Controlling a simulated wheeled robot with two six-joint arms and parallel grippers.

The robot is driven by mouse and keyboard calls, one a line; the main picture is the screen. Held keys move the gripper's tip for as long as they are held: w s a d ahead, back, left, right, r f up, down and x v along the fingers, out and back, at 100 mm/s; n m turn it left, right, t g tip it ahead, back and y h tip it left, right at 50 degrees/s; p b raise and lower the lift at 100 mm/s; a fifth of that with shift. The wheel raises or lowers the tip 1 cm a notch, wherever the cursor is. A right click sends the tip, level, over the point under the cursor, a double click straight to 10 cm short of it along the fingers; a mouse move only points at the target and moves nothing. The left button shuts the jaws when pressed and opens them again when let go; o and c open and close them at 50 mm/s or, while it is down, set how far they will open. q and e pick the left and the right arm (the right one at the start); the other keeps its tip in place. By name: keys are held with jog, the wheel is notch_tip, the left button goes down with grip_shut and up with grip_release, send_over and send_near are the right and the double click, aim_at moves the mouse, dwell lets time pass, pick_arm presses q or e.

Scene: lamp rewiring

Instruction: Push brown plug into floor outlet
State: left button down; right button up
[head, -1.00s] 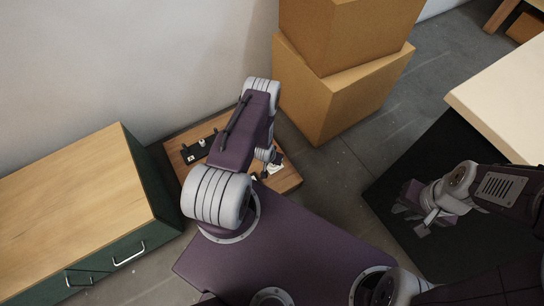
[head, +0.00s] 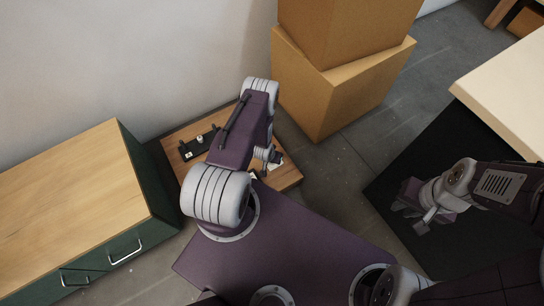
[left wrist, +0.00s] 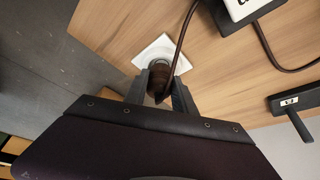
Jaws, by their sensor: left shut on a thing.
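In the left wrist view, the brown plug (left wrist: 159,76) is at the round socket of the white floor outlet (left wrist: 163,50), which sits on a wooden board. My left gripper (left wrist: 160,82) is shut on the plug, one finger on each side. The plug's front end meets the socket; I cannot tell how deep it sits. A brown cord (left wrist: 183,33) runs from the plug. In the head view, my left arm hides the plug and the left gripper. My right gripper (head: 424,206) is away on the right, over a black mat; its jaw opening is unclear.
The wooden board (head: 178,130) carries black fittings (head: 195,146). A green cabinet (head: 75,205) with a wooden top stands to its left, stacked cardboard boxes (head: 335,75) beyond it. A pale table (head: 510,95) is at right. Grey floor lies between.

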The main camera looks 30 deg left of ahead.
pick_arm(q)
jog(key=shift+f+b, duration=0.4)
jog(key=shift+f, duration=0.25)
jog(key=shift+r, duration=0.1)
